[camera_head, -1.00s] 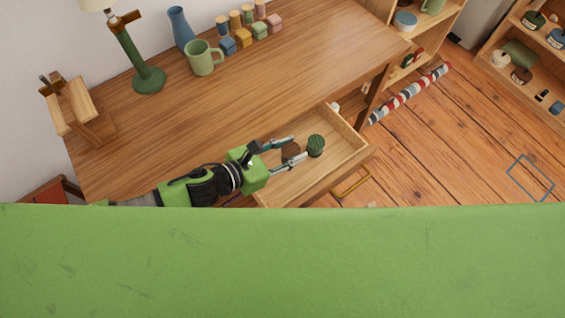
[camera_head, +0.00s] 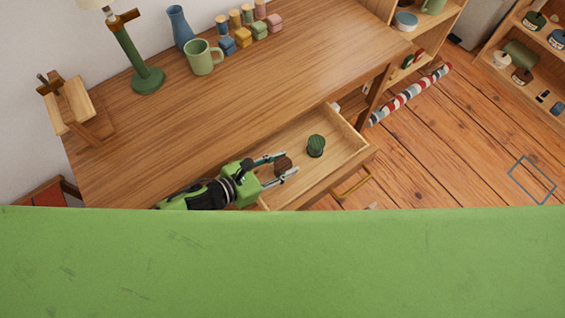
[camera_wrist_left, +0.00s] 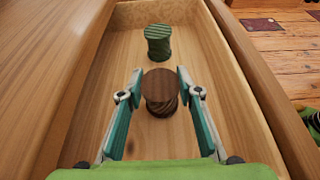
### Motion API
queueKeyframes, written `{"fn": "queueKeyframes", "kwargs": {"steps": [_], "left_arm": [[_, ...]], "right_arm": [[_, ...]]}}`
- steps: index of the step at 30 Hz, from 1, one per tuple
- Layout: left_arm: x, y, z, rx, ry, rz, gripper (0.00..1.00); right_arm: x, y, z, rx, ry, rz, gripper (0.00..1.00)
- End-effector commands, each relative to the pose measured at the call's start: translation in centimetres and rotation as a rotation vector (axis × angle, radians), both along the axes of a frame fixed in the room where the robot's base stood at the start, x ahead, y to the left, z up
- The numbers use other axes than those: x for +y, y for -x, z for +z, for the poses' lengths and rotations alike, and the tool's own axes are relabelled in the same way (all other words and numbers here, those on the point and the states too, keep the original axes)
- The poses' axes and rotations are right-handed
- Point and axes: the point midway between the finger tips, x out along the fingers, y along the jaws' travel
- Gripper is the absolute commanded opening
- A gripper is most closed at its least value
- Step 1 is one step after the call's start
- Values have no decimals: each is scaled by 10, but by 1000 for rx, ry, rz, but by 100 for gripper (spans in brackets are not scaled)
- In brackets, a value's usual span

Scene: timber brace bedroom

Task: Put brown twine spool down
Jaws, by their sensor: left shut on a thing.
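The brown twine spool (camera_head: 283,164) is upright between the fingers of my left gripper (camera_head: 283,167), inside the open drawer (camera_head: 325,180). In the left wrist view the spool (camera_wrist_left: 160,92) sits between the two fingertips of the left gripper (camera_wrist_left: 160,84), and the gripper is shut on it. I cannot tell whether its base touches the drawer floor. A green twine spool (camera_head: 316,146) stands in the drawer beyond it; it also shows in the left wrist view (camera_wrist_left: 158,42). My right gripper is not in view.
The desk (camera_head: 230,110) lies beside the drawer and bears a green mug (camera_head: 202,58), a blue vase (camera_head: 180,28), a lamp (camera_head: 135,60) and small coloured blocks. The drawer's walls stand around the gripper. Bare drawer floor lies around the spools.

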Motion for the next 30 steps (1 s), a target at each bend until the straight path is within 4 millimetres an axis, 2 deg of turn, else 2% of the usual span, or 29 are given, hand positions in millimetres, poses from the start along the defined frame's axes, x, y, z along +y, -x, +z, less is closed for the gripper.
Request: {"fn": "queueKeyframes", "kwargs": {"steps": [1, 2, 3, 13, 17, 20, 30], "left_arm": [[0, 0, -3, 1, 1, 0, 11], [0, 0, -2, 1, 1, 0, 37], [0, 0, -2, 1, 1, 0, 48], [0, 0, -1, 1, 1, 0, 49], [0, 0, 6, 0, 0, 0, 49], [12, 9, 6, 3, -1, 1, 49], [66, 49, 33, 3, -2, 0, 49]], "right_arm": [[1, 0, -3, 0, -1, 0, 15], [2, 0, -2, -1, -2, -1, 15], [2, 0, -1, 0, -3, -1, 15], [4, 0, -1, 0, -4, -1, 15], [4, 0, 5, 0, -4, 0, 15], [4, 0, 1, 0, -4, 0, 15], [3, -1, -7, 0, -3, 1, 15]]}}
